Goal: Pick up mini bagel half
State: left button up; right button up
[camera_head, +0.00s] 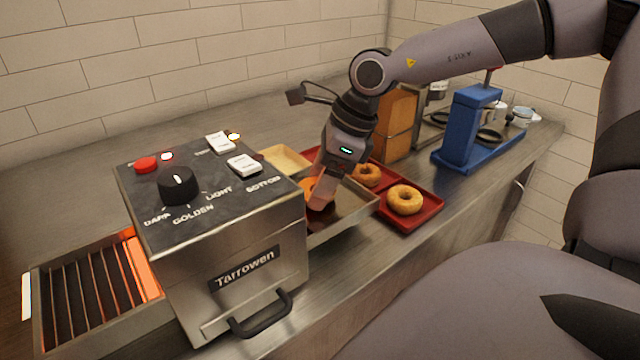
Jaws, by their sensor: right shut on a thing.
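My right gripper (322,198) points down into a metal tray (352,207) beside the toaster. It is shut on a mini bagel half (308,187), of which only a small orange-brown part shows; the toaster corner and my fingers hide the rest. I cannot tell whether the half is clear of the tray floor. Two more bagels, one whole-looking (404,199) and one behind it (366,175), lie on red trays to the right. My left gripper is not in view.
The Tarrowen toaster (246,262) stands close left of my gripper, with a glowing conveyor rack (98,284) on its left. A wooden block (396,125) and a blue press (468,130) stand behind and right.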

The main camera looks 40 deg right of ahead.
notch_tip(320, 180, up, 20)
jog(key=shift+f+p, duration=0.25)
jog(key=shift+p, duration=0.2)
